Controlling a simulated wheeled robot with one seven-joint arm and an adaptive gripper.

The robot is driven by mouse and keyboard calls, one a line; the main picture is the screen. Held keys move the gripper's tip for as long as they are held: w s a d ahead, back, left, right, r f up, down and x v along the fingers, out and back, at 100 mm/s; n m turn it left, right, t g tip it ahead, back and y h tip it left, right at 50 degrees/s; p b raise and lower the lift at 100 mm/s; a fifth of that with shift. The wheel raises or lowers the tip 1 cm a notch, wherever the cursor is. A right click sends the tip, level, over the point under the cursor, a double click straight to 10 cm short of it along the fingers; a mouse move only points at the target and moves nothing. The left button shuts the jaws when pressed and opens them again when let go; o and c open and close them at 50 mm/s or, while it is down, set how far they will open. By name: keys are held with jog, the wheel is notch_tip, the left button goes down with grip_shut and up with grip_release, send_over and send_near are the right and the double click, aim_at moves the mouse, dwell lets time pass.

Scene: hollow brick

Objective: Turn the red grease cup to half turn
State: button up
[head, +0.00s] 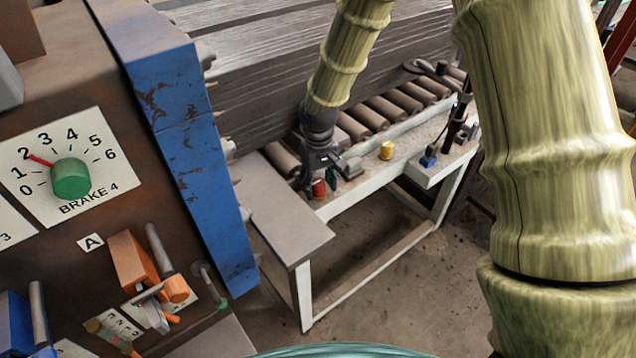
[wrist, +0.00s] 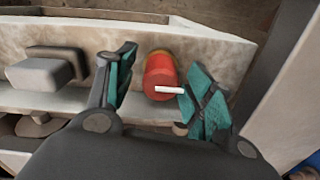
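The red grease cup (wrist: 160,76) stands between the two teal-padded fingers of my gripper (wrist: 160,92) in the wrist view. It has an orange-yellow top end and a white pointer bar on its near side, pointing right. Gaps show between the cup and both fingers, so the gripper is open around it. In the head view the red cup (head: 319,188) sits at the near left end of the bench, with my gripper (head: 322,180) just at it. Part of the cup is hidden by my gripper there.
A yellow cup (head: 386,150) and a blue-based part (head: 428,158) stand farther right on the bench (head: 355,187). A grey block (wrist: 40,74) lies left of the gripper. Rollers (head: 385,110) run behind. A blue post (head: 185,130) and a brake dial panel (head: 62,165) are at left.

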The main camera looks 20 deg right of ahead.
aim_at(318, 181)
jog(key=shift+r, duration=0.2)
notch_tip(318, 181, up, 12)
jog(key=shift+f, duration=0.15)
dwell(0.5)
dwell(0.4)
